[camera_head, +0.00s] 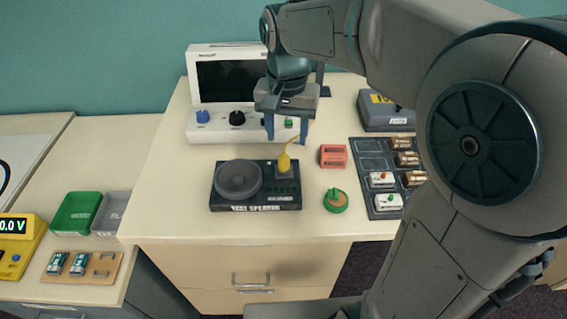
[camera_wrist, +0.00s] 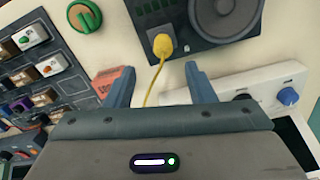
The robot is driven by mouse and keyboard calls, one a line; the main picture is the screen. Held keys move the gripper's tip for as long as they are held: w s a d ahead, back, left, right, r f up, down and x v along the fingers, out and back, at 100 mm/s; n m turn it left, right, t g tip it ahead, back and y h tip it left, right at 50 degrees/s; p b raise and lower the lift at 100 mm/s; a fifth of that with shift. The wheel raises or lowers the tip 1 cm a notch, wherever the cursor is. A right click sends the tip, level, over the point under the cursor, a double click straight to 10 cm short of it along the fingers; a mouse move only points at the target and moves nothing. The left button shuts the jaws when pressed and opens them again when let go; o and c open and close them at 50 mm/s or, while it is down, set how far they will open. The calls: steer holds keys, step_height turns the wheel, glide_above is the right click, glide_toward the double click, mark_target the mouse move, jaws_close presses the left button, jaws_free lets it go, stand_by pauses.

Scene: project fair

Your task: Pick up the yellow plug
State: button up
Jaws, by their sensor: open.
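The yellow plug (camera_head: 284,162) stands upright at the right part of the black test speaker box (camera_head: 255,205), with a thin yellow cord running up from it toward the back. In the wrist view the plug (camera_wrist: 163,46) sits at the box's edge, just beyond the fingertips, and its cord passes between the fingers. My gripper (camera_head: 287,133) points down above the table, behind the plug and apart from it. In the wrist view my gripper (camera_wrist: 158,78) has its two blue fingers spread with nothing held.
A red block (camera_head: 333,156) and a green round knob piece (camera_head: 335,201) lie right of the speaker box. A dark component tray (camera_head: 365,178) is further right. A white oscilloscope (camera_head: 212,130) stands behind. The front of the table is clear.

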mark_target(284, 154)
steer(key=f, duration=0.7)
steer(key=shift+s+a+f, duration=0.2)
steer(key=shift+a+f, duration=0.05)
steer(key=shift+a, duration=0.05)
steer(key=shift+c, duration=0.2)
jaws_close()
